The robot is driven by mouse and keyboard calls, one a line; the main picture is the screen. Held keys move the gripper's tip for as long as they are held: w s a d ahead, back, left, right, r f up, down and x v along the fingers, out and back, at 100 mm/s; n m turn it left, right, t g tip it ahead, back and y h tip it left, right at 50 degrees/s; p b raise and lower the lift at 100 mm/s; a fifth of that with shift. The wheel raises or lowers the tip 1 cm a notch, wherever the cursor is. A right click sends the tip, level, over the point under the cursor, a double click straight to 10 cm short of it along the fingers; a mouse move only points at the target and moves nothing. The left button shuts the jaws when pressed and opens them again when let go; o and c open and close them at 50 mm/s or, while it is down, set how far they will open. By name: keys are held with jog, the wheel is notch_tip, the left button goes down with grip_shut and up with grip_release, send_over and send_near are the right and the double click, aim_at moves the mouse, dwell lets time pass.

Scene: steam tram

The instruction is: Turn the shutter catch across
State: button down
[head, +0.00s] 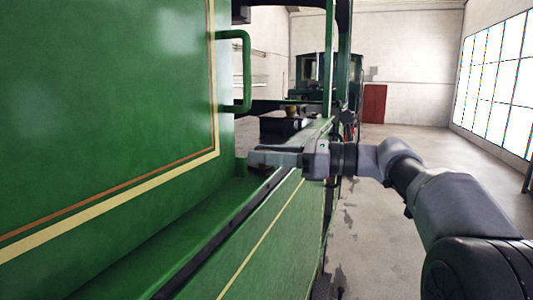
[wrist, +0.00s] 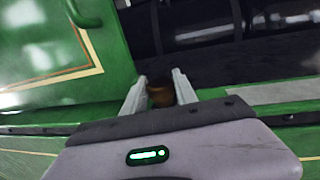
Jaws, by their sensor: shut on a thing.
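My gripper (head: 262,158) reaches in from the right in the head view, low over the top edge of the tram's green side panel. In the wrist view my gripper (wrist: 160,84) has its two pale fingers on either side of a short brown knob (wrist: 161,95), and it is shut on it. The knob looks like the grip of the shutter catch; the rest of the catch is hidden, so I cannot tell how it is turned. In the head view the fingers hide the knob.
A large green panel (head: 110,100) with cream and orange lining stands at left, with a green handrail (head: 246,72). The lower green side panel (head: 262,240) runs beneath my gripper. A red door (head: 374,104) is far back. The floor (head: 385,240) at right is clear.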

jog(key=c, duration=1.3)
grip_release()
jog(key=shift+a, duration=0.1)
jog(key=shift+o, duration=0.2)
